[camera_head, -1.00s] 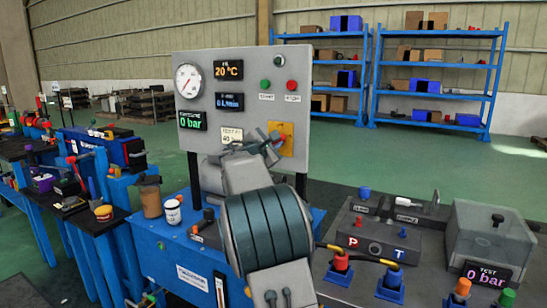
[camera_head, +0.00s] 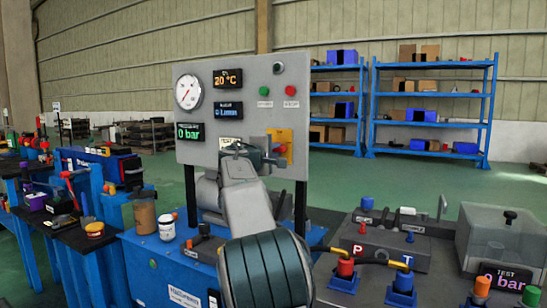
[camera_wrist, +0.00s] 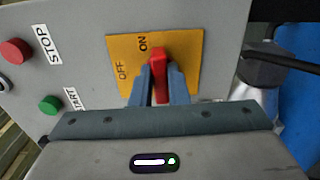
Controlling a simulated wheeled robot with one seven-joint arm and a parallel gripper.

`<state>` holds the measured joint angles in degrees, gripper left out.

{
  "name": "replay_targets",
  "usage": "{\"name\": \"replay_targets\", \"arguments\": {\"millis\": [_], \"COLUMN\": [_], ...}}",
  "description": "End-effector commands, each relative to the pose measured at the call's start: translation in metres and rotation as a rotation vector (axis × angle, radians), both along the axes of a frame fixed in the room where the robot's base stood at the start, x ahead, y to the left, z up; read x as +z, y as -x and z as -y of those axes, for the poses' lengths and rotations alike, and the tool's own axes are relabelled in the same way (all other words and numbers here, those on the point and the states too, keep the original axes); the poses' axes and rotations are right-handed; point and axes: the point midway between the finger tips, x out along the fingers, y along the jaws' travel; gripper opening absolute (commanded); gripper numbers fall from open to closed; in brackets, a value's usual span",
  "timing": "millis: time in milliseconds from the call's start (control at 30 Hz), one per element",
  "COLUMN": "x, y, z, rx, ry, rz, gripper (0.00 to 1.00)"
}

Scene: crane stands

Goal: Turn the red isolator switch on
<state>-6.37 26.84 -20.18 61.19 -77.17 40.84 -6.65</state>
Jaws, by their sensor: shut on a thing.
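The red isolator switch (camera_wrist: 158,62) is on a yellow plate (camera_wrist: 120,52) marked OFF and ON. In the wrist view its red handle stands between my two blue-grey fingers, with its far end beside the ON label. My gripper (camera_wrist: 161,84) is shut on the handle. In the head view my gripper (camera_head: 275,157) is against the yellow plate (camera_head: 286,136) at the lower right of the grey panel (camera_head: 245,95). Only a little red shows there; my gripper hides most of the handle.
Left of the switch in the wrist view are a red STOP button (camera_wrist: 15,51) and a green START button (camera_wrist: 49,105). A gauge (camera_head: 188,91) and displays fill the panel's left. Below stand a brown jar (camera_head: 145,216), a white can (camera_head: 167,227) and hose fittings (camera_head: 346,266).

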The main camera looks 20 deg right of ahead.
Motion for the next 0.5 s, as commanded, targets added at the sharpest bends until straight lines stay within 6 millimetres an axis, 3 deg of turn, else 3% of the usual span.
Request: {"name": "replay_targets", "arguments": {"millis": [500], "x": [-0.0022], "y": [0.0007], "z": [0.002], "rx": [-0.006], "ry": [-0.029], "rz": [0.032], "gripper": [0.0]}}
